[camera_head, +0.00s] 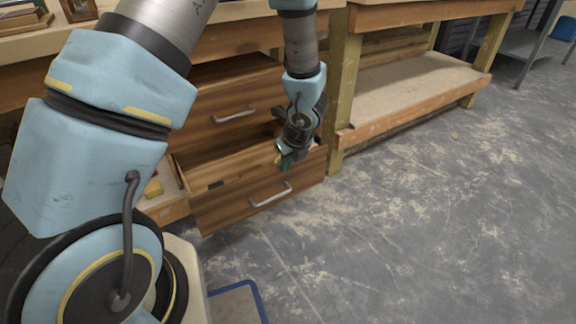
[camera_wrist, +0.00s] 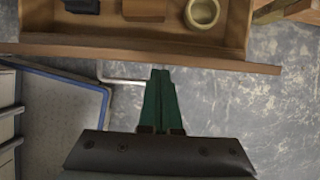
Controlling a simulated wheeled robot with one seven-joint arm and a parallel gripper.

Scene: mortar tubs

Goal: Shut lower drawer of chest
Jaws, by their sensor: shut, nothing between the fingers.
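The wooden chest stands under the workbench. Its upper drawer (camera_head: 210,105) looks shut. The lower drawer (camera_head: 230,203) stands pulled out, with a silver bar handle (camera_head: 271,194) on its front. In the wrist view the drawer's front edge (camera_wrist: 220,62) runs across the picture, with the handle (camera_wrist: 122,80) on its outer side. My gripper (camera_head: 287,163) is at the right part of the drawer. Its green fingers (camera_wrist: 160,75) are together and empty, close by the front edge, right of the handle. I cannot tell whether they touch it.
The open drawer holds a dark block (camera_wrist: 82,6), a wooden block (camera_wrist: 143,10) and a pale round ring or cup (camera_wrist: 202,12). A blue-edged flat object (camera_head: 250,290) lies on the floor in front. A bench post (camera_head: 345,90) stands right of the chest. The concrete floor at right is clear.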

